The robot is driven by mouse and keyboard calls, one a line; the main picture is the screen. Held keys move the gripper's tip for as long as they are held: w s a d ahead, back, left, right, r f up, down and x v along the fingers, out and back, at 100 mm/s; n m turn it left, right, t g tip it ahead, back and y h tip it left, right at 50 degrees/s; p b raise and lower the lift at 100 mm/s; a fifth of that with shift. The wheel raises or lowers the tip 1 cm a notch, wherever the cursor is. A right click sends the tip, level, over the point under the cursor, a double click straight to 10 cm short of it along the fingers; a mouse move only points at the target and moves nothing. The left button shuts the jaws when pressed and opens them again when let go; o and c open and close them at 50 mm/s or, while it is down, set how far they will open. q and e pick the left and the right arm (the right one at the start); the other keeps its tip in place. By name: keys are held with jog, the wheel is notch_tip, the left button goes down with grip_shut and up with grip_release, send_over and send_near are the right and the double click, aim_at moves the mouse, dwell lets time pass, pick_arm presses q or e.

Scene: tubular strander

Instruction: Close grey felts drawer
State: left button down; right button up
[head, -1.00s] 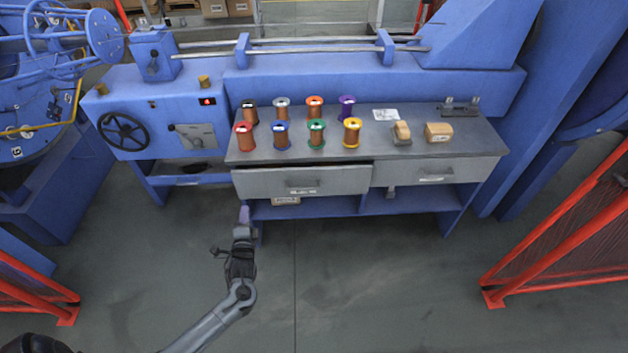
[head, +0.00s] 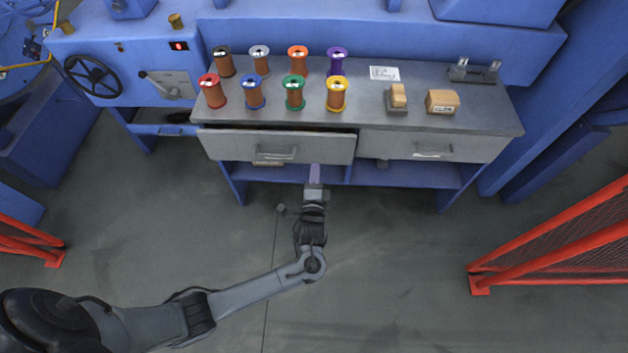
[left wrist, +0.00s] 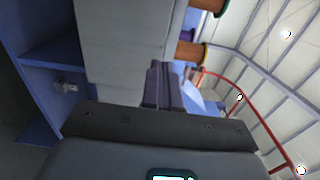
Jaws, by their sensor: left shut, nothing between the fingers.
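The left grey drawer (head: 278,146) under the bench top is pulled out a little, with a dark gap above its front. It has a bar handle and a label, too small to read. The right grey drawer (head: 433,146) looks flush. My left gripper (head: 315,174) is shut and empty, just in front of and below the right end of the left drawer's front. In the left wrist view, the shut fingers (left wrist: 162,85) overlap the edge of the grey drawer front (left wrist: 115,45); I cannot tell whether they touch it. My right gripper does not show.
Several coloured wire spools (head: 295,93) stand on the bench top (head: 365,110), with a wooden block (head: 441,101) and a brush-like piece (head: 397,97) to their right. An open shelf (head: 405,175) lies below the drawers. A red mesh fence (head: 560,235) stands at right. The floor in front is clear.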

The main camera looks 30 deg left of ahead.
aim_at(318, 138)
pick_arm(q)
jog(key=b+x, duration=0.3)
jog(key=x, duration=0.5)
jog(key=shift+w+a+f+b, duration=0.1)
jog(key=shift+w+b, duration=0.15)
jog(key=shift+b, duration=0.15)
jog(key=shift+w+a, duration=0.25)
jog(key=shift+w, duration=0.35)
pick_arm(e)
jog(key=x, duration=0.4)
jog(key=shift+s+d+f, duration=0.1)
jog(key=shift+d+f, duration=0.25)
pick_arm(q)
jog(key=shift+s, duration=0.1)
